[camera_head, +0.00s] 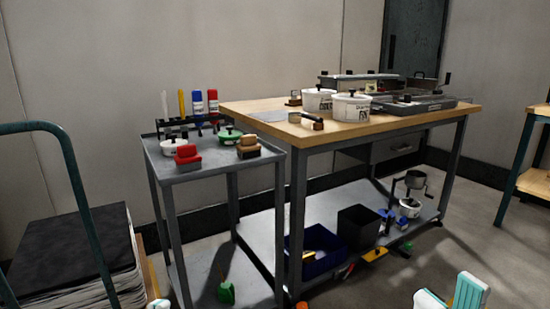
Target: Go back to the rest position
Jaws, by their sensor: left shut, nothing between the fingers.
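Neither of my grippers can be made out in the head view. A white and teal part (467,292), apparently of my own arm, shows at the bottom right edge; no fingers can be seen on it. The wooden-topped workbench (236,106) stands in the middle, with a grey metal cart (205,172) to its left. No gripper is seen touching either of them.
White lidded pots (351,107) and a grey tray (419,106) are on the workbench. The cart bears a red item (187,155) and bottles (198,103). A trolley with a stack (75,255) stands at left. Floor at right (455,235) is open.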

